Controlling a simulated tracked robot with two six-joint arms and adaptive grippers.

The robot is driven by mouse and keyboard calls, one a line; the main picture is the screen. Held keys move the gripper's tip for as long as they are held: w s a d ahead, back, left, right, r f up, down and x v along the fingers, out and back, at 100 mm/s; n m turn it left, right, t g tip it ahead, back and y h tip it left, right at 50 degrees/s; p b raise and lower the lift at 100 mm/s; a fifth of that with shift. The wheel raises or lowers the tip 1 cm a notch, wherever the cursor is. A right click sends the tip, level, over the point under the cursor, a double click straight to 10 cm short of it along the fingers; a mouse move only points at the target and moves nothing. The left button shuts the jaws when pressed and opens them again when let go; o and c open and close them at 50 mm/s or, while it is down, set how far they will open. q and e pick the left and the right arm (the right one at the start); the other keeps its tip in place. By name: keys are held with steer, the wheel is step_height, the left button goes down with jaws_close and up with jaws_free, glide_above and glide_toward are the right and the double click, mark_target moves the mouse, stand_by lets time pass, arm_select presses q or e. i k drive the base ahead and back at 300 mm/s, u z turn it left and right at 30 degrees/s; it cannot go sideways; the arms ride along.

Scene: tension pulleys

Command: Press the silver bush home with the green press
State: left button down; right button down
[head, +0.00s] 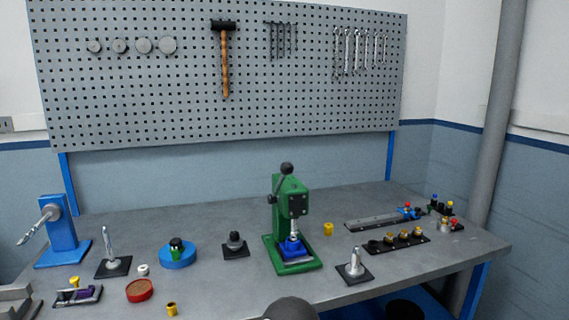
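The green press (278,205) stands upright near the middle of the bench, with its dark lever and ball knob (287,168) raised at the top. A silver shaft shows below its head, over a blue holder (298,252) on the press base. A small blue piece sits on the holder under the shaft. I cannot make out the silver bush as a separate part; at this size it may blend with the silver shaft. Neither of my grippers is in view.
A blue stand with a silver lever (62,235) is at the left. A spindle stand (113,265), blue disc (177,256) and red disc (140,290) lie left of the press. A spindle stand (354,268) and black strip (390,246) are right. A dark rounded shape covers the front edge.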

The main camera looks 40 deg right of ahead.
mark_target(286, 168)
steer(key=z, duration=0.1)
steer(key=k, duration=1.25)
steer(key=z, duration=0.35)
steer(key=i, duration=1)
steer(key=z, duration=0.05)
